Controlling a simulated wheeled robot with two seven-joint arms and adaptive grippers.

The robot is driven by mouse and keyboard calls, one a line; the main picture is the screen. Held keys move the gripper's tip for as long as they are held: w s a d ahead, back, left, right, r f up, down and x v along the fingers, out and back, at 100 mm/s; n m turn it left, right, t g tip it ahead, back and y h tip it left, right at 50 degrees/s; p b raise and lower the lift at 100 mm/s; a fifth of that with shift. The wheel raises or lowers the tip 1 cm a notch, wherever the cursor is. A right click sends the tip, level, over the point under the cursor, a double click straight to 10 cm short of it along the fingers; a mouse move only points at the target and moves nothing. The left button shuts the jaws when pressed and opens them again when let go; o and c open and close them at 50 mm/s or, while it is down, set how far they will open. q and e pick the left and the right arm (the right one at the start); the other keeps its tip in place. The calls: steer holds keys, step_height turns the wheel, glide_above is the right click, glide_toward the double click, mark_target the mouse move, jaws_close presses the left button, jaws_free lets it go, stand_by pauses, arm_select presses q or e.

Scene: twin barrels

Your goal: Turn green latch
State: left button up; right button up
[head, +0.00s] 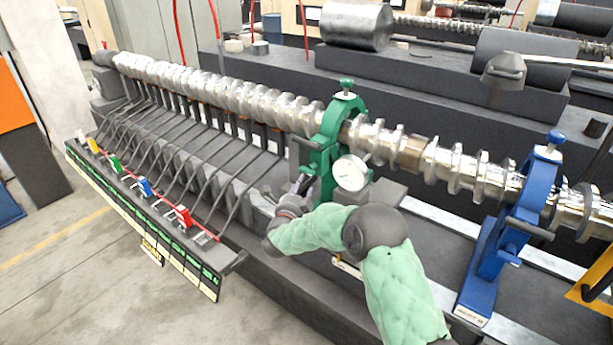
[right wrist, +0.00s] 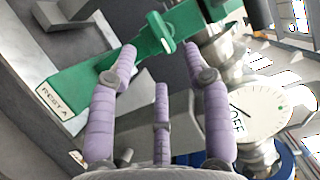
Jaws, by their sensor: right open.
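The green rest (head: 325,150) stands around the shiny crankshaft (head: 225,95), with a green knob (head: 346,86) on top. In the right wrist view its green body (right wrist: 95,78) carries a "REST A" label, and a lighter green latch-like tab (right wrist: 160,32) sticks out from it. My right gripper (head: 302,188) is at the lower front of the green rest. Its purple fingers (right wrist: 160,58) are spread and open, with the tab just beyond the fingertips. I cannot tell whether any finger touches it. My left gripper is not in view.
A white dial gauge (head: 350,173) sits close to the right of my gripper and also shows in the right wrist view (right wrist: 262,108). A blue rest (head: 515,225) stands further right. A rack with coloured switches (head: 145,188) and several bent rods lies left.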

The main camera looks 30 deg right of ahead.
mark_target(310, 169)
steer(key=x, duration=0.7)
steer(key=shift+w, duration=0.25)
steer(key=shift+d+f, duration=0.1)
steer(key=shift+d, duration=0.05)
jaws_close()
